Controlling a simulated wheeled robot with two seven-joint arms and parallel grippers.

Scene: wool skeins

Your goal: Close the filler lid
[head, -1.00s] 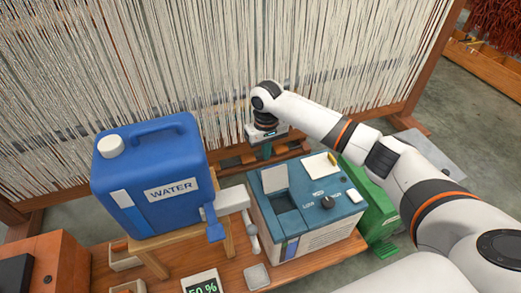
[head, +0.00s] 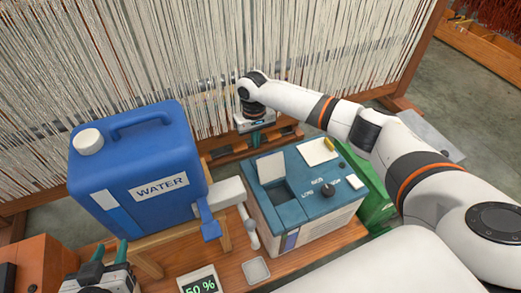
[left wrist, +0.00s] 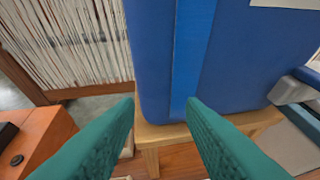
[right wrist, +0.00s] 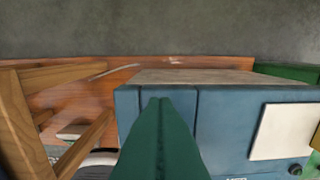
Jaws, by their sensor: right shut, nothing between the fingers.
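The filler lid (head: 270,167) is a white flap standing upright at the back of the dark filler opening (head: 286,194), on top of a teal-blue machine (head: 325,205). My left gripper (head: 110,253) is low at the left, in front of the water canister. Its fingers (left wrist: 160,110) are apart and empty.
The blue water canister (head: 135,180) stands on a wooden stand left of the machine, its tap and white pipe close to the machine. A green box (head: 375,203) is at the right. The loom threads (head: 200,60) rise behind. A percent display (head: 200,283) sits in front.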

